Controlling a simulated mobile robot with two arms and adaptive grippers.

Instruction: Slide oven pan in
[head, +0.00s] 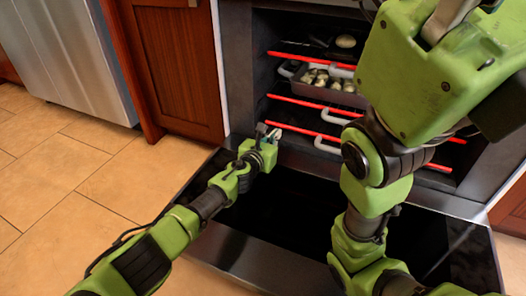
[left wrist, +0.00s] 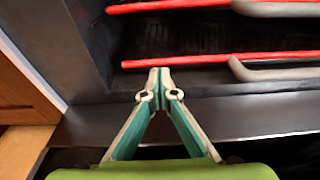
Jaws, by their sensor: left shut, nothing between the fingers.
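The oven stands open with its dark door (head: 255,215) folded down flat. Red-edged racks (head: 313,104) with pale grey handles sit inside at several heights. A grey oven pan (head: 356,99) with whitish food pieces is in the oven at the middle level. A darker pan with a round pale item (head: 345,41) is above it. My left gripper (head: 274,136) is shut and empty, at the oven opening's lower left. In the left wrist view its closed fingertips (left wrist: 159,72) appear just below the lowest red rack edge (left wrist: 215,59); contact is unclear. My right gripper is not visible.
My right arm crosses the right half of the head view and hides part of the oven. A wooden cabinet (head: 178,65) stands left of the oven, with a steel appliance (head: 75,55) beyond. The tiled floor (head: 95,190) at left is clear.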

